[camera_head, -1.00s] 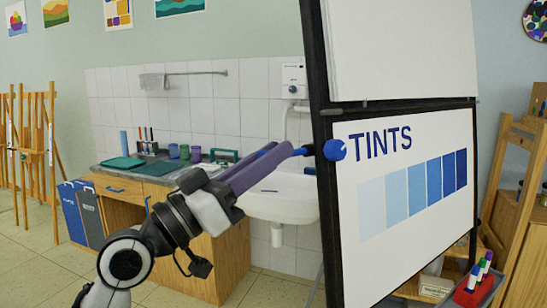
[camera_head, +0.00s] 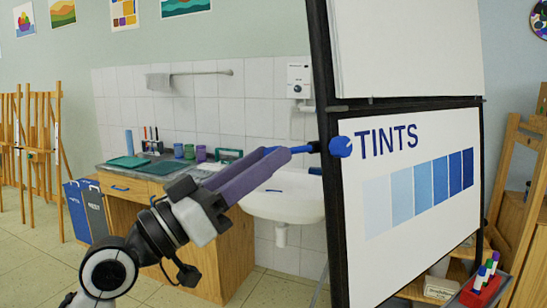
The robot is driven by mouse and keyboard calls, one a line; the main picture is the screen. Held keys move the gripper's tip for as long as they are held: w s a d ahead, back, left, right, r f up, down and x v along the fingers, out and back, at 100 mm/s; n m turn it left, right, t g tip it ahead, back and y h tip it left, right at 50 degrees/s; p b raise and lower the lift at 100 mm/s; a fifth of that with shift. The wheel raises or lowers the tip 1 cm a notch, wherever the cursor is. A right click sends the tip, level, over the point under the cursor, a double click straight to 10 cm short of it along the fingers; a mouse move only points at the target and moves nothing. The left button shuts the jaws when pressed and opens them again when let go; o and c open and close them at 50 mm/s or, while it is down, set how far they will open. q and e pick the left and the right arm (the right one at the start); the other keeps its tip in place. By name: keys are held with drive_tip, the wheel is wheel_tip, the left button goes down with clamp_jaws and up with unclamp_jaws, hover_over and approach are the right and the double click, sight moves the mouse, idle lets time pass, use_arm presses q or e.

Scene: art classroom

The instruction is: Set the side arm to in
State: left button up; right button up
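The flip-chart board (camera_head: 332,215) stands at the right, its black side edge towards me. A round blue knob (camera_head: 340,147) sits at that edge. A short dark rod with a blue end (camera_head: 302,148), which looks like the side arm, sticks out to the left of the edge. My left gripper (camera_head: 284,155), with purple fingers, reaches up from the lower left. Its fingertips are at the blue end in the picture. I cannot tell whether they touch or grip it, as the fingers overlap in this view. My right gripper is not in view.
A white sink (camera_head: 285,205) and a wooden cabinet (camera_head: 205,258) stand behind my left arm. Easels (camera_head: 30,150) are at the far left. A red tray (camera_head: 483,290) with markers is at the lower right. Open floor shows at the left.

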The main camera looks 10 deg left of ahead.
use_arm(q)
drive_tip(key=b+v, duration=0.2)
drive_tip(key=v, duration=0.5)
drive_tip(key=shift+a, duration=0.15)
drive_tip(key=shift+s+f, duration=0.1)
drive_tip(key=shift+s, duration=0.05)
